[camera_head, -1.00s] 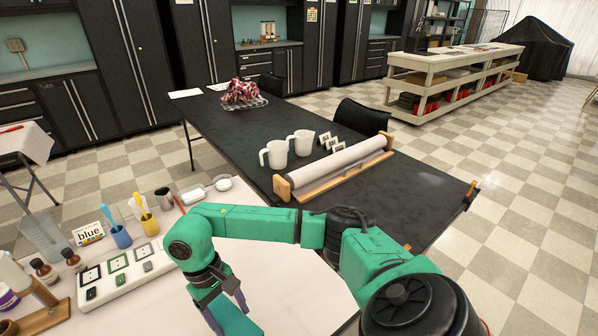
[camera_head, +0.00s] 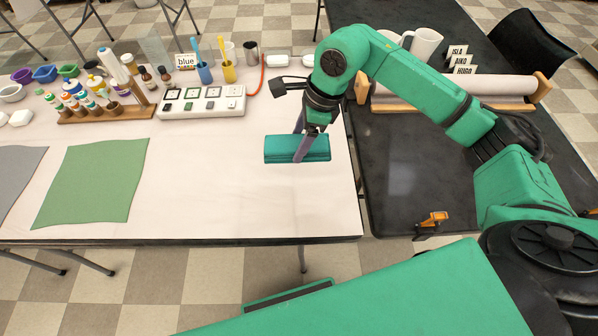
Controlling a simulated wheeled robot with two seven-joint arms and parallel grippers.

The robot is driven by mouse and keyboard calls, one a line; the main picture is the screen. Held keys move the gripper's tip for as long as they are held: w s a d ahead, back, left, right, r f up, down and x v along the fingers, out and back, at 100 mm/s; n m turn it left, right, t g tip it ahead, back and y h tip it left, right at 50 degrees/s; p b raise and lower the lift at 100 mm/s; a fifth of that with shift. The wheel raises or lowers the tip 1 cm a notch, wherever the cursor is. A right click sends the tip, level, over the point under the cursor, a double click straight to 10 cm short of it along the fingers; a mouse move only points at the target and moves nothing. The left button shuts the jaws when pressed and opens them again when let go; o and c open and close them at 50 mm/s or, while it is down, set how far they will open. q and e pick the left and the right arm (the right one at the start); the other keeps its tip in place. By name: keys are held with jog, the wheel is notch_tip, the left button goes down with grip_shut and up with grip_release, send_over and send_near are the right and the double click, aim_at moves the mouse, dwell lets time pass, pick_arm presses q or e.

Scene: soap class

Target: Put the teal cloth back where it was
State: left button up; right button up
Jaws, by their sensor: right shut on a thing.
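The teal cloth (camera_head: 277,149) is folded into a flat oblong near the right end of the pale-topped table, in the head view. My right gripper (camera_head: 303,148) points down over it, its purple-grey fingers shut on the cloth near its middle. The fingers hide part of the cloth. I cannot tell whether the cloth rests on the tabletop or hangs just above it. My left gripper is not in view.
A green cloth (camera_head: 93,187) and a grey cloth (camera_head: 15,175) lie flat to the left. Behind are a white switch panel (camera_head: 202,102), a rack of paint bottles (camera_head: 108,111), and cups with brushes. The dark table (camera_head: 420,180) adjoins at right. The pale tabletop (camera_head: 210,190) between is clear.

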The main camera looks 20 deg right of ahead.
aim_at(318, 142)
notch_tip(318, 142, down, 13)
jog(key=shift+f+p, duration=0.1)
jog(key=shift+p, duration=0.7)
jog(key=shift+f, duration=0.15)
jog(key=o, duration=1.3)
jog(key=shift+r, duration=0.25)
jog(key=shift+d+r, duration=0.15)
jog(key=shift+r, duration=0.15)
jog(key=b+v, duration=0.1)
jog(key=v, duration=1)
jog(key=shift+b, duration=0.35)
jog(key=shift+s, duration=0.1)
